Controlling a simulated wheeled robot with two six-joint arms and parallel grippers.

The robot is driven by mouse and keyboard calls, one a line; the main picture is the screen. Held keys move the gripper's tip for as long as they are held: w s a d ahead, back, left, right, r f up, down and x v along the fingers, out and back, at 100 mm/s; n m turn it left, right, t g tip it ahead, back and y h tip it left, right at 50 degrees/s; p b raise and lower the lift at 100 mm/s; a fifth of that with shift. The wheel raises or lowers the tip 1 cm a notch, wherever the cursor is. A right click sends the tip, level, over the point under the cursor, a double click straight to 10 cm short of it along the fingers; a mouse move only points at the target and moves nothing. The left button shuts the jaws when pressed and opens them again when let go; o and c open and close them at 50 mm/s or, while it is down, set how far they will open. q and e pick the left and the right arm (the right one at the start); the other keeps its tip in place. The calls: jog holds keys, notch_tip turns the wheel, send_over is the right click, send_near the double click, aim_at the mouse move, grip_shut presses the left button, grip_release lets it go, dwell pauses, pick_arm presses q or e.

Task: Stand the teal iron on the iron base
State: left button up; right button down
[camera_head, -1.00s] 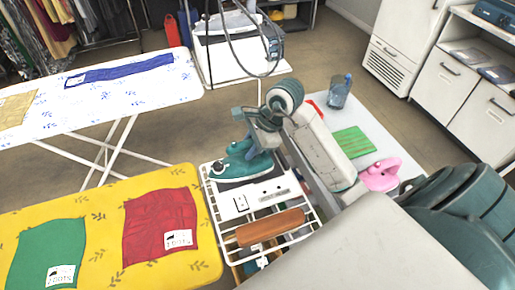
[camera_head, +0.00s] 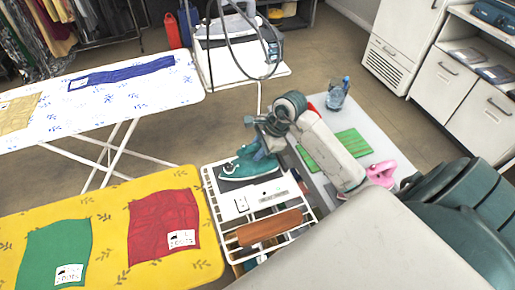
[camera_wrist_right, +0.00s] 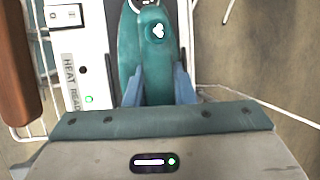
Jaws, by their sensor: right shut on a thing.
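The teal iron (camera_head: 240,169) is at the back of a white wire rack, over the iron base, a white unit with a control panel (camera_head: 272,197). In the right wrist view the panel (camera_wrist_right: 70,75) reads "HEAT READY" and has a green light. My right gripper (camera_head: 262,150) reaches down onto the iron from behind. In the wrist view its two blue-grey fingers (camera_wrist_right: 157,82) are shut on the teal iron (camera_wrist_right: 152,30), one on each side. Whether the iron touches the base is hard to tell. My left gripper is not in view.
A brown wooden piece (camera_head: 270,227) lies on the front of the wire rack (camera_head: 210,205). The yellow ironing board (camera_head: 105,208) is close on the left.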

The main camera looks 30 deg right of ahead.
jog(key=c, duration=1.2)
grip_release()
jog(key=shift+c, duration=0.2)
jog(key=shift+r+p, duration=0.15)
jog(key=shift+p, duration=0.15)
jog(key=shift+d+r, duration=0.15)
jog(key=shift+r, duration=0.05)
jog(key=b+v, duration=0.3)
jog(key=v, duration=0.8)
jog(key=shift+r+b, duration=0.2)
jog(key=shift+b, duration=0.15)
jog(key=shift+s, duration=0.1)
